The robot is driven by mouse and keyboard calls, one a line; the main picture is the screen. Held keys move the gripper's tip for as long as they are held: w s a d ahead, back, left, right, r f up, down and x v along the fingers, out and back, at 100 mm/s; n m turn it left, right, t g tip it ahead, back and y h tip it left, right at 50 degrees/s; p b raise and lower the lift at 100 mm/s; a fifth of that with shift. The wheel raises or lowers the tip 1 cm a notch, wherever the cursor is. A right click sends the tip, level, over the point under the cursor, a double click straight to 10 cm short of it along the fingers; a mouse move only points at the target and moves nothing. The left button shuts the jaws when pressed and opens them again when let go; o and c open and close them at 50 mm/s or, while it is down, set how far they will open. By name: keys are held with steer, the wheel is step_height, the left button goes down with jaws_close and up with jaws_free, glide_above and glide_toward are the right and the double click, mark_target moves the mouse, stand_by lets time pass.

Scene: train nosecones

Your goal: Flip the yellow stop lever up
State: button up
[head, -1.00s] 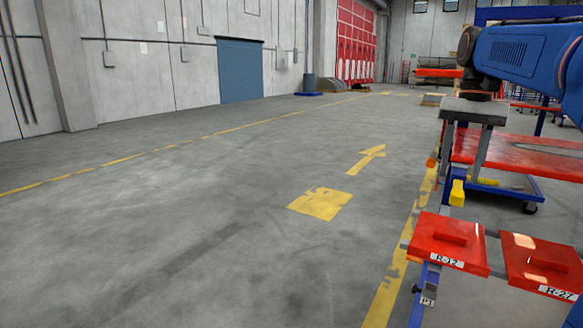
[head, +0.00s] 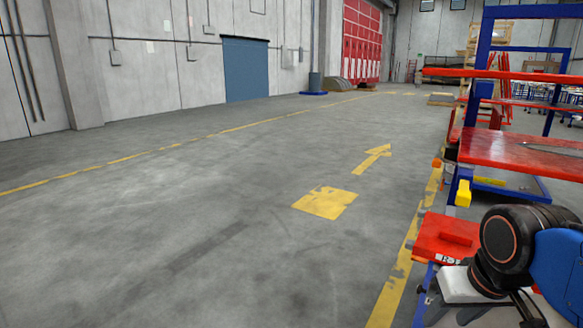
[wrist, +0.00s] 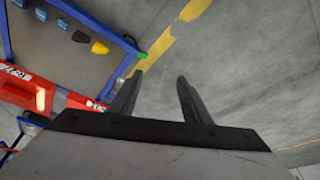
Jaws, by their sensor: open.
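In the head view a small yellow block (head: 463,193), which looks like the stop lever, sits on the near end of a blue cart frame. In the wrist view a yellow piece (wrist: 99,47) lies beside a black piece inside a blue frame; I cannot tell if it is the same one, or its up or down state. My gripper (wrist: 160,78) is open, its two dark fingers apart with only grey floor between the tips. It is apart from the yellow piece, which lies up and left of the fingers. The fingers do not show in the head view.
A red panel (head: 443,238) is close by my arm, partly covered. In the wrist view red labelled panels (wrist: 40,92) lie left of the fingers, and a blue rail (wrist: 100,25) with a green end runs above. A red-shelved rack (head: 520,150) stands behind. The floor on the left is clear.

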step_height(320, 180, down, 4)
steer(key=s, duration=0.2)
step_height(320, 180, up, 37)
steer(key=m+g, duration=0.4)
steer(key=m, duration=0.2)
glide_above(465, 192)
step_height(465, 192, down, 17)
steer(key=shift+s+a+f, duration=0.15)
jaws_close()
